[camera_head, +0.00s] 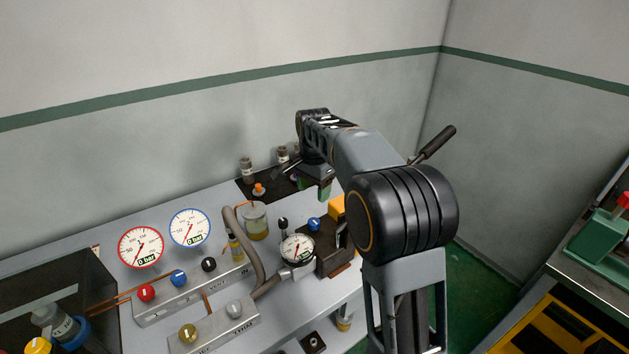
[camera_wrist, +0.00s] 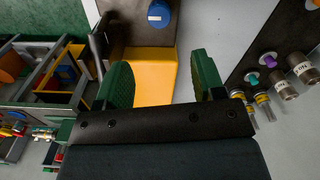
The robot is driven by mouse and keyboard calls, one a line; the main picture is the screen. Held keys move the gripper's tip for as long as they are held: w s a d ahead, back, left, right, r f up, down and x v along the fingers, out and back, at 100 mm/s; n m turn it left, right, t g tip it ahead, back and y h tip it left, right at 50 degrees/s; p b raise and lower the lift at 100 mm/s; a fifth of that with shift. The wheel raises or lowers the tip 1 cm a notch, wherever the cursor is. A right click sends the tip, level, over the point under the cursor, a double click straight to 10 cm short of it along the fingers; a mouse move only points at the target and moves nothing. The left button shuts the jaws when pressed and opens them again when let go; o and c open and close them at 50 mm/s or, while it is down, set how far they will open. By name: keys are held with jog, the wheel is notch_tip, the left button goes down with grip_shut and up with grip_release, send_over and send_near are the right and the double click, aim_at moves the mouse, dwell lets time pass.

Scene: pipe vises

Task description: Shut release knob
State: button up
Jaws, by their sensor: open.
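Several round knobs are in view, and I cannot tell for certain which is the release knob. A blue knob (camera_head: 314,224) sits on the dark pump block (camera_head: 335,260), beside a dial gauge (camera_head: 297,249). The same blue knob appears to show in the wrist view (camera_wrist: 158,13) at the top, on a dark plate beyond the fingers. My gripper (camera_wrist: 162,72) is open and empty, with its green fingers apart over a yellow block (camera_wrist: 155,78). In the head view my gripper (camera_head: 313,183) hangs above the bench's back, partly hidden by my arm, apart from the blue knob.
A manifold carries red (camera_head: 145,293), blue (camera_head: 179,278) and black (camera_head: 208,264) knobs; a lower one has yellow (camera_head: 188,333) and grey (camera_head: 234,308) knobs. Small bottles (camera_head: 247,169) stand on a dark mat. A long black-handled lever (camera_head: 435,143) rises behind my arm.

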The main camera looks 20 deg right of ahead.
jog(key=shift+r, duration=1.35)
jog(key=s+f+n+t, duration=0.2)
jog(key=s+n, duration=0.3)
jog(key=s, duration=0.6)
jog(key=s+f+n+t, duration=0.2)
jog(key=s+n, duration=0.4)
jog(key=s, duration=0.6)
jog(key=shift+f+n, duration=0.3)
jog(key=shift+f, duration=0.05)
